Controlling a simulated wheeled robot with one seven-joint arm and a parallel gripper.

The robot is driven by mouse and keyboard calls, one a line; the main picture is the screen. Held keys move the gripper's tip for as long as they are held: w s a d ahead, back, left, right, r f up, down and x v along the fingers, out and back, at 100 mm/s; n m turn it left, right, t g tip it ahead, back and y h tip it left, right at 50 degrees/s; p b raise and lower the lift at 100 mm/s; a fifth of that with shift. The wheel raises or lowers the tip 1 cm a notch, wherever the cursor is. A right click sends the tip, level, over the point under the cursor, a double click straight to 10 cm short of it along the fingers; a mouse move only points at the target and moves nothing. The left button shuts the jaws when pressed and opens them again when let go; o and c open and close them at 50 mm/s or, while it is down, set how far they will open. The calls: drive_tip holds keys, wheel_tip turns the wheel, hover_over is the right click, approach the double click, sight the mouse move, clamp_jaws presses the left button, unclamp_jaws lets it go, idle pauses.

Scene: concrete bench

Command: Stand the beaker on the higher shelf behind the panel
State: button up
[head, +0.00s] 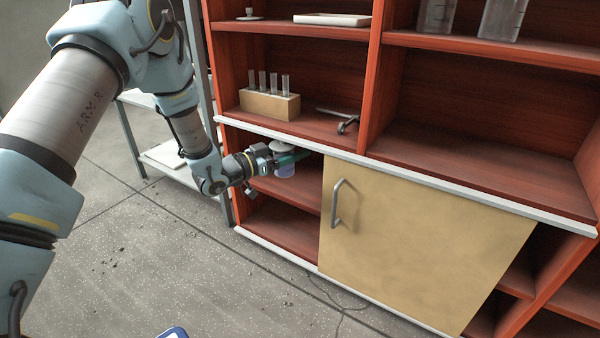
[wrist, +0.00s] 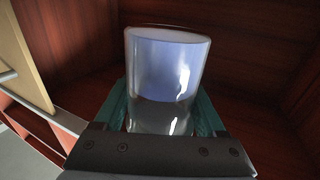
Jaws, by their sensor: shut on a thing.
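The beaker (wrist: 165,75) is clear glass with a bluish tint. My gripper (wrist: 165,112) is shut on it, with teal fingers on either side. In the head view the beaker (head: 286,172) is small and partly hidden by my gripper (head: 288,159). They are at the open left part of the low cupboard, left of the tan panel (head: 425,240) with its grey handle. The higher shelf (head: 300,194) in that opening is just below the beaker. I cannot tell whether the beaker touches it. The shelf's part behind the panel is hidden.
A white-edged ledge (head: 400,174) runs just above the opening. On it stand a wooden rack (head: 268,104) of tubes and a dark metal tool (head: 345,122). The lower compartment (head: 280,226) looks empty. The panel edge (wrist: 32,55) shows at left in the wrist view.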

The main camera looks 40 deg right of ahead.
drive_tip(key=d+f+b, duration=0.1)
drive_tip(key=f+b, duration=0.1)
drive_tip(key=d+f+b, duration=0.1)
drive_tip(key=f+b, duration=0.1)
drive_tip(key=d+f+b, duration=0.1)
drive_tip(key=f+b, duration=0.1)
drive_tip(key=f, duration=0.1)
drive_tip(key=shift+w+d, duration=0.2)
drive_tip(key=shift+w, duration=0.2)
drive_tip(key=shift+r, duration=0.1)
drive_tip(key=o, duration=1.5)
drive_tip(key=shift+f, duration=0.2)
drive_tip(key=shift+c, duration=0.2)
